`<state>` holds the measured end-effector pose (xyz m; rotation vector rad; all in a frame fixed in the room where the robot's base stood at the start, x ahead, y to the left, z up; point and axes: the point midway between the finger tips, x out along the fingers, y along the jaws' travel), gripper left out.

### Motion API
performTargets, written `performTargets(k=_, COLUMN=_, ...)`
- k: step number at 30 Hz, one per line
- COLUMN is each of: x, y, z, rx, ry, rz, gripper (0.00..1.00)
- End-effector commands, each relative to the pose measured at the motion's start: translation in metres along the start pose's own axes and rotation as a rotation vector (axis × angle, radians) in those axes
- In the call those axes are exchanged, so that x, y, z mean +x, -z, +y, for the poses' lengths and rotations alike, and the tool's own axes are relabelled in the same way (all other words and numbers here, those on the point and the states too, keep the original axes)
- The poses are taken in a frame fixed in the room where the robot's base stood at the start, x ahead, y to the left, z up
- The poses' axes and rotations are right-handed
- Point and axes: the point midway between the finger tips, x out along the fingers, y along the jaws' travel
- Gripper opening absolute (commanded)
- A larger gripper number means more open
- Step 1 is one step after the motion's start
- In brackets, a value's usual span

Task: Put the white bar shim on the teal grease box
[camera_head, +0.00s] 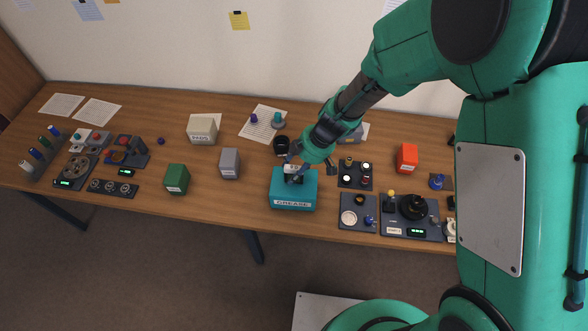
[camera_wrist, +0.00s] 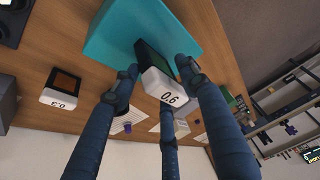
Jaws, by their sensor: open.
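The teal grease box (camera_head: 293,200) stands on the table below my gripper, and its teal face also shows in the wrist view (camera_wrist: 125,32). The white bar shim (camera_wrist: 165,86), marked 0.6 and with a dark part, is between my fingers at the box's top; it shows small in the head view (camera_head: 291,168). The dark part appears to meet the teal surface, but the exact contact is hidden. My gripper (camera_wrist: 158,70) is open, with its blue fingers close around the shim. In the head view my gripper (camera_head: 294,164) is directly over the box.
A similar white piece marked 0.3 (camera_wrist: 60,90) lies apart on the table. A grey box (camera_head: 230,163) and a green box (camera_head: 177,179) stand left of the grease box. Dark control panels (camera_head: 356,175) stand close on its right. Some bare wood lies between the grey and teal boxes.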

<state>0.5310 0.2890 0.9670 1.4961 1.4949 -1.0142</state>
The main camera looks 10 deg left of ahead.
Motion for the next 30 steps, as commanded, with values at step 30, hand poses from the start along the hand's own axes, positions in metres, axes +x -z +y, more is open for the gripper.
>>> performTargets(k=30, x=-0.116, y=0.000, z=0.000, rx=0.000, ry=-0.001, rz=0.001, gripper=0.44)
